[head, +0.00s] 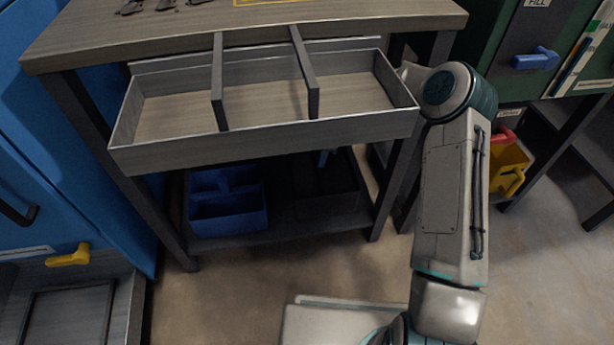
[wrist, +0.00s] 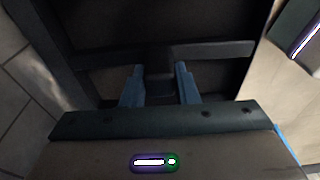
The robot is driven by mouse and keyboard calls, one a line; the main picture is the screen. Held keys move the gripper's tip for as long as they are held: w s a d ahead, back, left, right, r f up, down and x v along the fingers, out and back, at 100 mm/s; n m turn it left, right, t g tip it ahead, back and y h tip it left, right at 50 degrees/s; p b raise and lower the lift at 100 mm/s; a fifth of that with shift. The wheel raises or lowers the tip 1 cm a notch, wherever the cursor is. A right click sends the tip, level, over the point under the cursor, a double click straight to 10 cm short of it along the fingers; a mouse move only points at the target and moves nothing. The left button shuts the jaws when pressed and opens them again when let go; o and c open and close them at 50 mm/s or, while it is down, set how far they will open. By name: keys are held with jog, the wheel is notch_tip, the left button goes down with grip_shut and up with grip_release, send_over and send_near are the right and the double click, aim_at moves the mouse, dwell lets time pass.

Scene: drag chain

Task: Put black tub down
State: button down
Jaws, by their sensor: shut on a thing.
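The black tub (head: 328,187) is at the right half of the lower shelf, beside the blue tub, under the open drawer. In the wrist view the black tub (wrist: 110,25) fills most of the upper picture, with a dark bar across its middle. My gripper (wrist: 160,86) has its two blue fingers shut on the middle of that bar. I cannot tell whether the tub's base touches the shelf.
A blue tub (head: 228,200) stands on the lower shelf (head: 285,223) at left. The open, divided drawer (head: 265,143) overhangs the shelf and hides much of it. The workbench's right front leg (head: 396,190) is close to my arm. A yellow bin (head: 509,165) stands farther right.

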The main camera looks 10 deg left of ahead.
aim_at(318, 169)
jog(key=shift+s+a+f+b, duration=0.1)
jog(key=shift+a+f+b, duration=0.15)
jog(key=shift+f, duration=0.35)
jog(key=shift+a+f+b, duration=0.1)
jog(key=shift+a+f, duration=0.15)
jog(key=shift+f, duration=0.35)
notch_tip(318, 169, down, 4)
jog(key=shift+f+b, duration=0.25)
jog(key=shift+b, duration=0.9)
jog(key=shift+r, duration=0.1)
jog(key=c, duration=1.1)
grip_release()
jog(key=shift+d, duration=0.1)
jog(key=r+p, duration=0.1)
jog(key=r, duration=0.3)
jog(key=d+r+p, duration=0.1)
jog(key=r+p, duration=0.1)
jog(key=r, duration=0.2)
jog(key=r+p, duration=0.2)
jog(key=r, duration=0.2)
jog(key=shift+w+d, duration=0.25)
jog(key=shift+d, duration=0.1)
